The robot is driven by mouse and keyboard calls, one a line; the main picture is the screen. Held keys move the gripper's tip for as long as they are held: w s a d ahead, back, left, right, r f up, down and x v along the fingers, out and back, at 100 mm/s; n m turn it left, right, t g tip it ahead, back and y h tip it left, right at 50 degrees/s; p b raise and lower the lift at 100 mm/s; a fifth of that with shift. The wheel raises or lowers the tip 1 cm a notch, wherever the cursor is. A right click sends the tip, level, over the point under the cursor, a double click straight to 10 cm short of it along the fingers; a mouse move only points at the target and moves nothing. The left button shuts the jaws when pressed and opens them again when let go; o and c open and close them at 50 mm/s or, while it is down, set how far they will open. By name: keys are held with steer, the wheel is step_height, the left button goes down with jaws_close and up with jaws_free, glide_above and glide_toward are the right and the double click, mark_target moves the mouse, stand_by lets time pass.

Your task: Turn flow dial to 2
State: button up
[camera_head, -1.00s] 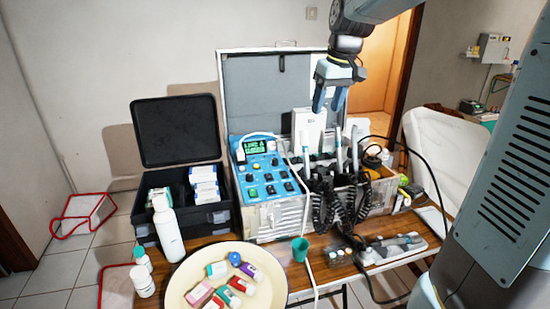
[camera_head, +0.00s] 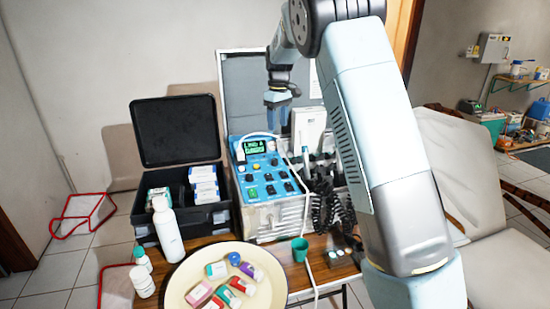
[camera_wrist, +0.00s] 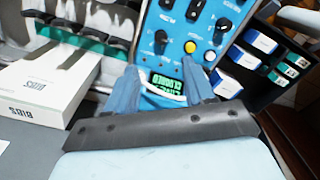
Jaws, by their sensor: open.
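The blue control panel (camera_head: 263,178) of the dental unit stands in the open metal case, with a lit green screen (camera_head: 254,147) at its top and several black knobs and a yellow button below. In the wrist view the panel (camera_wrist: 178,18) appears upside down, with black knobs (camera_wrist: 195,8), a yellow button (camera_wrist: 190,47) and the screen (camera_wrist: 166,84). I cannot tell which knob is the flow dial. My gripper (camera_head: 277,112) is open and empty, above and behind the panel's top edge. In the wrist view its blue fingers (camera_wrist: 172,80) frame the screen, apart from the knobs.
A white box (camera_head: 308,128) stands right of the panel, beside handpieces partly hidden by my arm. A black open case (camera_head: 178,132) is at left. A cream tray (camera_head: 183,292) with small bottles, a white bottle (camera_head: 168,232) and a green cup (camera_head: 300,246) are in front.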

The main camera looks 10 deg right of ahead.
mark_target(275, 159)
steer(key=f, duration=1)
steer(key=a+f, duration=0.1)
steer(key=f, duration=0.3)
steer(key=shift+w+f, duration=0.35)
steer(key=shift+f, duration=0.05)
steer(key=shift+c, duration=0.5)
jaws_close()
